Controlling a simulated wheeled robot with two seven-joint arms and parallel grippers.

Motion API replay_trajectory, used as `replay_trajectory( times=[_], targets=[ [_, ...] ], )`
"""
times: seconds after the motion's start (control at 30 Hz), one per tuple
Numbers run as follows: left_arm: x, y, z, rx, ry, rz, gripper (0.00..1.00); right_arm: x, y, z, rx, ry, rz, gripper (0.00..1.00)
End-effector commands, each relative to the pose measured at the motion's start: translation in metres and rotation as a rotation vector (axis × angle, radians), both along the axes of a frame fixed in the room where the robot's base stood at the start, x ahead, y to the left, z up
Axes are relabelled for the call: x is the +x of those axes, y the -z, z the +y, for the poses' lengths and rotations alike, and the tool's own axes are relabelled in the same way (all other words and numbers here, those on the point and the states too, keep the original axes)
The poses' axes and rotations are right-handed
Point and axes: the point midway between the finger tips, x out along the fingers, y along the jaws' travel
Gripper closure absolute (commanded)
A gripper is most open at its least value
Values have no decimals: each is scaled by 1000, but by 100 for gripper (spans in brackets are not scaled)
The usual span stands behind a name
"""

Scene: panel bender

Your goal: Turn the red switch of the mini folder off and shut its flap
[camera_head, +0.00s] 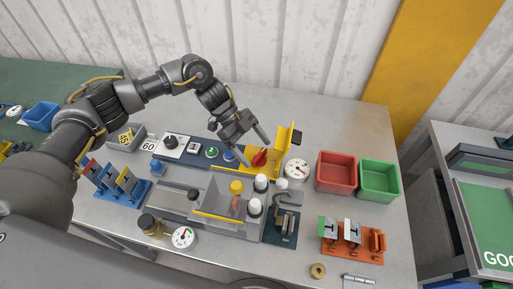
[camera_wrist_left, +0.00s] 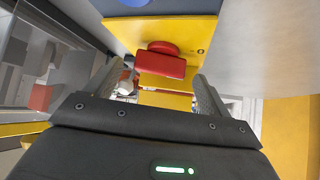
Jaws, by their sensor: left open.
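The red switch (camera_head: 260,157) sits on a yellow plate (camera_head: 247,170) of the mini folder. In the left wrist view the red switch (camera_wrist_left: 162,60) shows between my fingers, with a yellow panel around it. The yellow flap (camera_head: 284,140) stands upright at the right of the switch, with a dark piece at its edge. My left gripper (camera_head: 257,148) is open around or just above the switch; I cannot tell whether the fingers touch it. In the left wrist view my left gripper (camera_wrist_left: 155,85) shows its fingers on either side, apart. My right gripper is not in view.
A white dial gauge (camera_head: 297,170) stands right of the flap, then a red bin (camera_head: 336,172) and a green bin (camera_head: 379,180). The grey folder bed (camera_head: 178,203) with white-capped posts lies in front. The table behind the flap is clear.

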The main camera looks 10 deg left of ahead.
Motion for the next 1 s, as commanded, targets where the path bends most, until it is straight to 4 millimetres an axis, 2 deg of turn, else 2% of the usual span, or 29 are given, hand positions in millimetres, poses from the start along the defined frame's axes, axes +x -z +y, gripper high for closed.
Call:
replay_trajectory(
  times=[0.2,0.47,0.8,0.9,1.0],
  targets=[
    [-4,10,-9,0,-1,1,18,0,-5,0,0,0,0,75],
    [-4,11,-10,0,-1,-1,18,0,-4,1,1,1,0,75],
    [-4,11,-10,0,-1,0,61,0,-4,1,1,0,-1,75],
    [-4,10,-10,0,-7,0,63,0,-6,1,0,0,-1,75],
    [-6,7,-9,0,-52,2,63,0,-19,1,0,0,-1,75]
  ],
)
